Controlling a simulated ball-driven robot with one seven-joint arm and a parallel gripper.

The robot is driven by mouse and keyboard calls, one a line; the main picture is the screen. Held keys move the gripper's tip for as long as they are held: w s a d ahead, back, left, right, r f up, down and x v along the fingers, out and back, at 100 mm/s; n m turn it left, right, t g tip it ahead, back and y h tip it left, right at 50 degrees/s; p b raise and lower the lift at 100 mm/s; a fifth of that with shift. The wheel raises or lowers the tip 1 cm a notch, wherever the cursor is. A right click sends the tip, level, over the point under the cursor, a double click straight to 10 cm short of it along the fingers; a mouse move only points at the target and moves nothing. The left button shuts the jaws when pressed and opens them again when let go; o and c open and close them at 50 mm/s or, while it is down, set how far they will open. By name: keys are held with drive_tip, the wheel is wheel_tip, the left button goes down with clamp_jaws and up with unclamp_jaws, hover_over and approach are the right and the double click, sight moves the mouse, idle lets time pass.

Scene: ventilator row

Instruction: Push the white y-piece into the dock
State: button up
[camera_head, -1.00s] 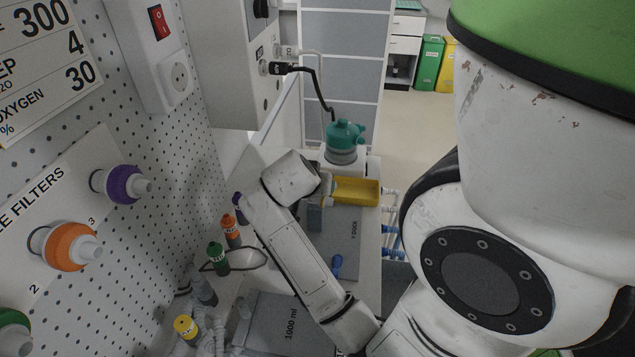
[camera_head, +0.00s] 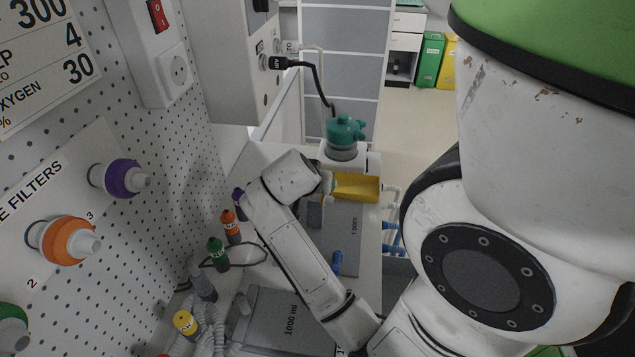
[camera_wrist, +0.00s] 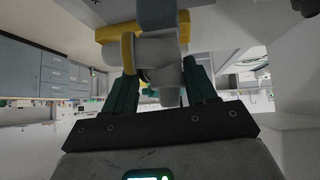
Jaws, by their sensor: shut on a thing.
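In the wrist view my gripper (camera_wrist: 160,72) has its two dark green fingers closed on the white y-piece (camera_wrist: 157,50). The y-piece looks pale grey-white, with a stub pointing back between the fingers. A yellow part (camera_wrist: 112,34) lies behind and beside it; a blue-grey piece (camera_wrist: 157,12) covers its far end. In the head view a yellow tray-like part (camera_head: 356,187) stands beyond the end of my arm, and a small pale piece (camera_head: 326,184) shows at its left end. My fingers are hidden there. I cannot tell which part is the dock, or whether the y-piece touches it.
A teal round device (camera_head: 344,132) stands behind the yellow part. Orange (camera_head: 231,226), green (camera_head: 217,252) and yellow-capped (camera_head: 186,324) cylinders stand left of my arm. A grey 1000 ml bag (camera_head: 278,318) lies in front. A pegboard with filters (camera_head: 70,240) rises at left.

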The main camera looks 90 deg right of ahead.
drive_tip(key=shift+f, duration=0.5)
idle(0.7)
drive_tip(key=o, duration=1.6)
drive_tip(key=shift+r, duration=0.1)
drive_tip(key=shift+b+v, duration=0.55)
drive_tip(key=shift+v, duration=4.8)
